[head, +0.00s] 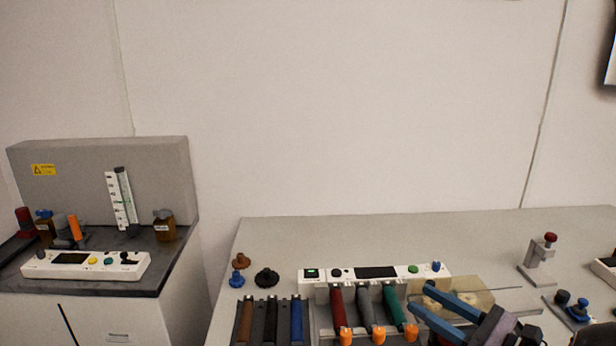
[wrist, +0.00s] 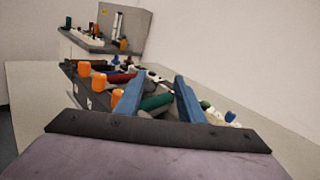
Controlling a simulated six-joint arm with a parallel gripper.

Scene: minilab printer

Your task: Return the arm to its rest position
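My gripper (head: 432,306) is at the lower right of the head view, above the right part of the device with coloured cylinders. Its two blue fingers are apart, with nothing seen held between them. In the wrist view my gripper (wrist: 158,92) also shows open, its blue fingers spread. A green cylinder (wrist: 156,102) appears beyond and between them, lying in the device. The rest of my arm is mostly cut off at the bottom edge of the head view.
Red, grey and green cylinders (head: 395,306) with orange ends lie under a white control panel (head: 376,272). A rack with brown, black and blue cylinders (head: 296,320) is left of them. A stand with a red knob (head: 541,258) is at right. The table's back strip is clear.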

